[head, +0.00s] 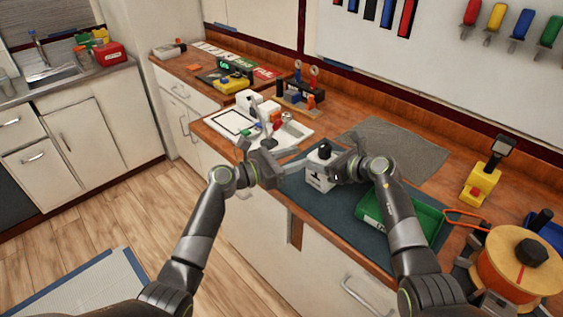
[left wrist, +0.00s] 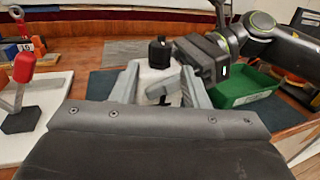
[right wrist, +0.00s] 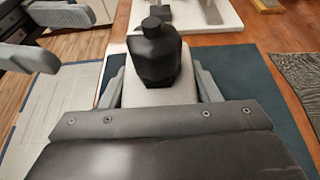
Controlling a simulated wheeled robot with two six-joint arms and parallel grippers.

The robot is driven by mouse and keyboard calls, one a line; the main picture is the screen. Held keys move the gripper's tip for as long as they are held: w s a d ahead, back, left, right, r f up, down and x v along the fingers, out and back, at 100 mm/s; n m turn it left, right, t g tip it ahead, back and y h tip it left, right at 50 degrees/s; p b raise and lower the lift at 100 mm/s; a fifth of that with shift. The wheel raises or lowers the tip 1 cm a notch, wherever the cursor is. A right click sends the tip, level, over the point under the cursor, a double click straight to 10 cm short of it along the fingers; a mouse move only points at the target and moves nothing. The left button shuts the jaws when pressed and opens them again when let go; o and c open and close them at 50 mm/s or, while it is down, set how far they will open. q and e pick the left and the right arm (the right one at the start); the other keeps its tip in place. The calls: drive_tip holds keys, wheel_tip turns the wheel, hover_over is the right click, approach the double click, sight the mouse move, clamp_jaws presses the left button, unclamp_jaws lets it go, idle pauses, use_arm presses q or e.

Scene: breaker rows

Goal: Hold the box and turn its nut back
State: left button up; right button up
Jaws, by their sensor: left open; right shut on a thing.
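The small white box (head: 319,181) stands on the dark mat near the counter's front edge. A black nut (head: 324,148) with a narrower round top sits on it, and its faceted sides show in the right wrist view (right wrist: 155,52). My right gripper (head: 338,168) is shut on the box, with one finger on each side below the nut. My left gripper (head: 300,167) is open and comes in from the left, close to the box. In the left wrist view its fingers frame the box (left wrist: 152,77), and the nut (left wrist: 160,53) shows beyond them. Contact there cannot be told.
A green tray (head: 425,218) lies right of the box, partly behind my right arm. A white board (head: 228,121) with a red-topped lever stands to the left. An orange reel (head: 515,262) is at the right. A grey mat (head: 385,140) behind is clear.

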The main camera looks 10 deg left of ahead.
use_arm(q)
drive_tip(key=v, duration=0.4)
idle(0.4)
use_arm(e)
drive_tip(key=o, duration=1.4)
